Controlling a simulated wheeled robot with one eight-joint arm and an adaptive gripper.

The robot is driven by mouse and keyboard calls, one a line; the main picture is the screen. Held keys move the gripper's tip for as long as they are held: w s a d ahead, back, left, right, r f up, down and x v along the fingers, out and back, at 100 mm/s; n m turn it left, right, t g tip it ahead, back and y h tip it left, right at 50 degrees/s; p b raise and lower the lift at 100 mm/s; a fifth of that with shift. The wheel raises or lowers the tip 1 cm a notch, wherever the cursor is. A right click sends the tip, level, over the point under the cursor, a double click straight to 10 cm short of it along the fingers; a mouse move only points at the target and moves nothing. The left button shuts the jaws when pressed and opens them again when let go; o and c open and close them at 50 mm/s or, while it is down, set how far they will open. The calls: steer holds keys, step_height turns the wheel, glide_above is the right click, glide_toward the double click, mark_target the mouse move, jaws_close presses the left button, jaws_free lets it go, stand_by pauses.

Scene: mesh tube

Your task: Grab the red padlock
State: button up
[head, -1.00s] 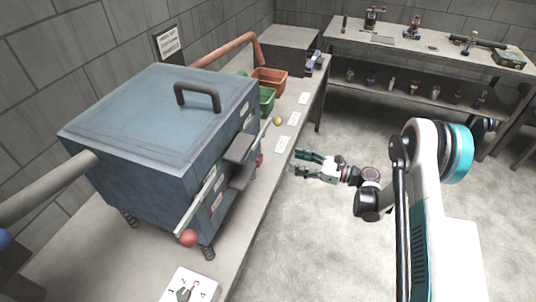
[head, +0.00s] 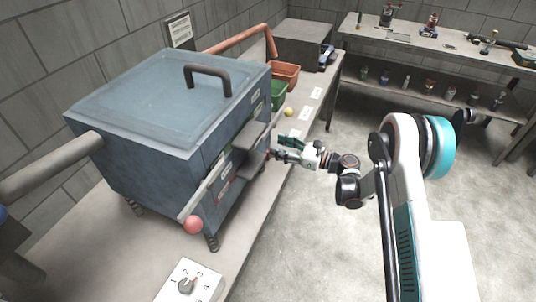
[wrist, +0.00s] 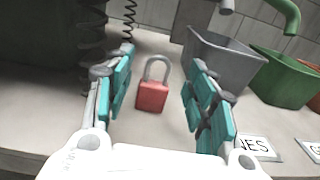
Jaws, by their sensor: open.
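The red padlock (wrist: 152,97) with a grey shackle stands on the bench top in the wrist view. It shows between the two teal-padded fingers of my gripper (wrist: 158,92), a little nearer the left finger, and I see no finger touching it. My gripper (head: 280,147) is open and empty. In the head view it is at the front side of the blue-grey machine, by the bench's edge. The padlock is mostly hidden there by the gripper and the machine's ledges.
The blue-grey machine (head: 165,95) on spring feet stands on the bench left of my gripper. A grey bin (wrist: 222,65) and a green bin (wrist: 285,80) stand beyond the padlock to the right.

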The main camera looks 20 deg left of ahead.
steer(key=a, duration=0.2)
steer(key=shift+w+a+f+b, duration=0.1)
steer(key=shift+w+a+b, duration=0.05)
steer(key=shift+a+b, duration=0.25)
steer(key=c, duration=1.2)
